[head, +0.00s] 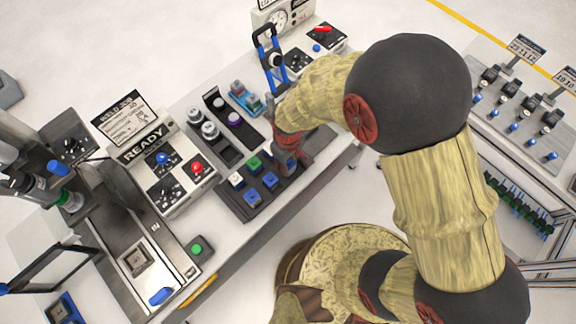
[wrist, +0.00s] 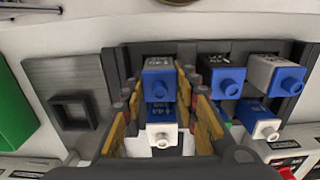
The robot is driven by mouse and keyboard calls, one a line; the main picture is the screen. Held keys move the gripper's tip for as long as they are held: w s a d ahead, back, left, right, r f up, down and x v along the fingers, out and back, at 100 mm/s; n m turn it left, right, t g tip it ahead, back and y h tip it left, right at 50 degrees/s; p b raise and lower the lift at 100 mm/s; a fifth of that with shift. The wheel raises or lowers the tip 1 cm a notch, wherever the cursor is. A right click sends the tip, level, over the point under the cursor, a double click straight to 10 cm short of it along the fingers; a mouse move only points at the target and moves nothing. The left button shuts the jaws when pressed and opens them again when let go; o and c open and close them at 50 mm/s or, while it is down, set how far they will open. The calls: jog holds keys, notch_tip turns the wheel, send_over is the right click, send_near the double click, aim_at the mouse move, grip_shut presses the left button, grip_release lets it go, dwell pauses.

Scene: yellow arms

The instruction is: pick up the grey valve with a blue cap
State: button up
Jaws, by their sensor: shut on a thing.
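The grey valve with a blue cap (wrist: 158,84) is between the fingertips in the wrist view, its grey labelled body behind the cap. My gripper (wrist: 157,88) is shut on it, with one yellow-padded finger on each side. The valve is in line with its neighbours in the dark rack (wrist: 133,58); I cannot tell whether it is raised. A blue valve with a white cap (wrist: 162,134) also shows between the fingers, closer to the palm. In the head view my gripper (head: 286,158) is at the rack's right end, and the arm partly hides the valve.
A black valve with a blue cap (wrist: 226,82) and a grey one with a blue cap (wrist: 276,74) stand to the right. Another white-capped valve (wrist: 265,126) is below them. An empty square holder (wrist: 75,112) is at left. The READY console (head: 165,165) stands left of the rack.

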aim_at(288, 161)
jog(key=shift+c, duration=0.5)
jog(key=shift+r, duration=0.55)
notch_tip(288, 161, up, 2)
jog(key=shift+r, duration=0.1)
jog(key=s+d+r+p, duration=0.1)
jog(key=s+d+r, duration=0.1)
jog(key=s+r, duration=0.3)
jog(key=s+d+r+p, duration=0.1)
jog(key=s+r, duration=0.3)
jog(key=s, duration=0.4)
jog(key=shift+d+r, duration=0.35)
jog(key=shift+d, duration=0.55)
